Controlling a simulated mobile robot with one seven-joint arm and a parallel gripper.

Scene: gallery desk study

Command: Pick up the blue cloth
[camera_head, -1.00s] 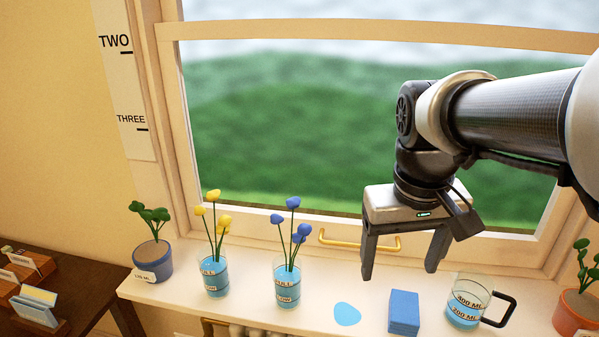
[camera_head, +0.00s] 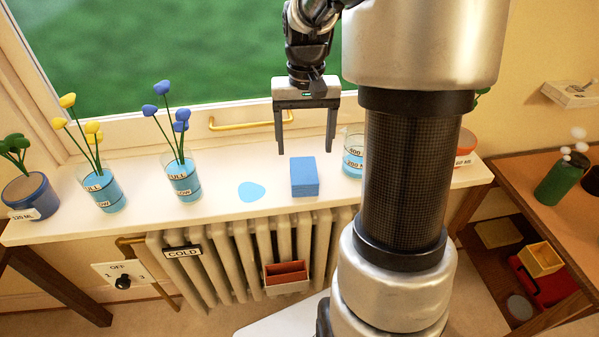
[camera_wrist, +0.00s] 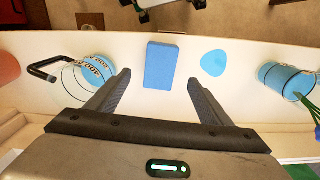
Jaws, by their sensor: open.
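The blue cloth (camera_head: 304,176) looks like a folded, block-shaped stack on the white windowsill, between a light blue puddle (camera_head: 251,191) and a measuring jug (camera_head: 352,160). In the wrist view the cloth (camera_wrist: 161,66) shows ahead of the fingers, roughly in line with the gap between them. My gripper (camera_head: 305,150) is open and empty, pointing down, with its fingertips above and apart from the cloth. The wrist view also shows both spread fingers (camera_wrist: 160,84). My arm partly hides the jug in the head view.
Glasses with blue flowers (camera_head: 183,178) and yellow flowers (camera_head: 105,190) stand left on the sill (camera_head: 222,205). A gold window handle (camera_head: 240,124) lies behind. A radiator (camera_head: 215,262) is below. A potted plant (camera_head: 467,143) is partly hidden at right, near a brown desk (camera_head: 540,165).

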